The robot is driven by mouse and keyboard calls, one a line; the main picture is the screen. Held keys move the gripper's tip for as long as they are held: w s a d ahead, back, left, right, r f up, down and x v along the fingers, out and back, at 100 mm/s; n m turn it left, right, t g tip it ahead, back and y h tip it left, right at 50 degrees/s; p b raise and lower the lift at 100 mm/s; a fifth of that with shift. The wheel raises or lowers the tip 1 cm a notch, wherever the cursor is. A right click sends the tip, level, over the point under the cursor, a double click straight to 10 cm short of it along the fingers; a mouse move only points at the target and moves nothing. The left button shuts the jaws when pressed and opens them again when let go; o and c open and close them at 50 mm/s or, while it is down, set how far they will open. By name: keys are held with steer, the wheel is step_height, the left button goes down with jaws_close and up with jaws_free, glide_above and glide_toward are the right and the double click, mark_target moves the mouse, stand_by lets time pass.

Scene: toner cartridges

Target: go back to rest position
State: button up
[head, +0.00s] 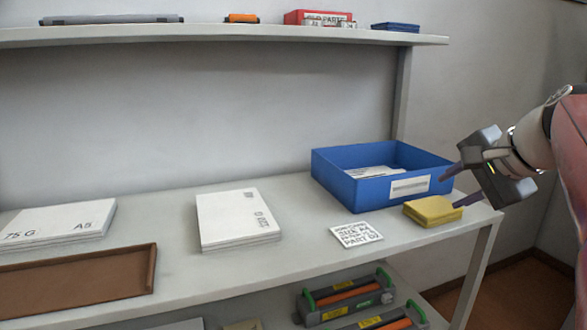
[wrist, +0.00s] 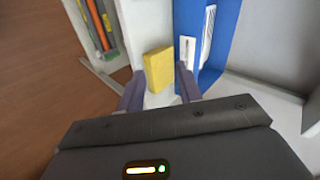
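In the wrist view, my gripper (wrist: 161,88) points at the yellow pad (wrist: 159,69), which lies beyond the fingertips on the shelf. The blue bin (wrist: 222,30) is beside the right finger there.
A white label card (head: 356,235), paper stacks (head: 238,215) and a brown tray (head: 80,282) lie on the same shelf. Toner cartridges (head: 348,298) sit on the shelf below. A high shelf (head: 230,36) holds a red box (head: 319,18). Open floor lies to the right.

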steer(key=s+a+f+n+g+h, duration=0.1)
steer(key=s+a+f+n, duration=0.5)
steer(key=s+f, duration=0.3)
steer(key=s+a+f+n+g+h, duration=0.1)
steer(key=s+a+f+n, duration=0.5)
steer(key=f, duration=0.8)
steer(key=s+g, duration=0.1)
steer(key=s, duration=0.2)
steer(key=shift+n+h, duration=0.3)
steer(key=shift+r, duration=0.1)
